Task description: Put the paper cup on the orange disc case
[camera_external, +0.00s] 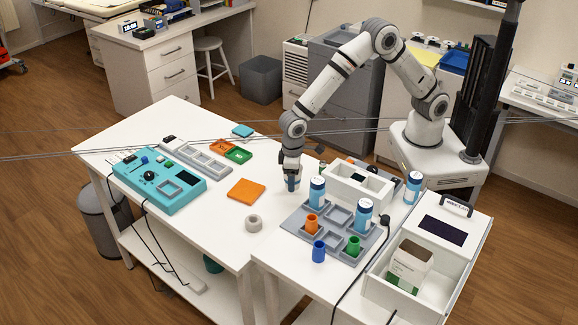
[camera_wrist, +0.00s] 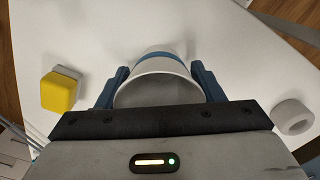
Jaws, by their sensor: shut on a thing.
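The paper cup (camera_wrist: 155,88), white with a blue band, is between the two blue fingers of my gripper (camera_wrist: 158,90) in the wrist view. My gripper is shut on it, and the cup's open rim faces the camera. In the external view my gripper (camera_external: 292,182) points down over the white table, and the cup is hard to make out there. The orange disc case (camera_external: 246,190) is a flat orange square lying on the table, a little left of my gripper and apart from it. The case is not in the wrist view.
A grey tape roll (camera_external: 253,222) lies in front of the disc case; it also shows in the wrist view (camera_wrist: 293,117). A grey tray (camera_external: 290,221) with bottles and small cups is at right. A teal panel (camera_external: 160,181) is at left. A yellow block (camera_wrist: 60,91) shows in the wrist view.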

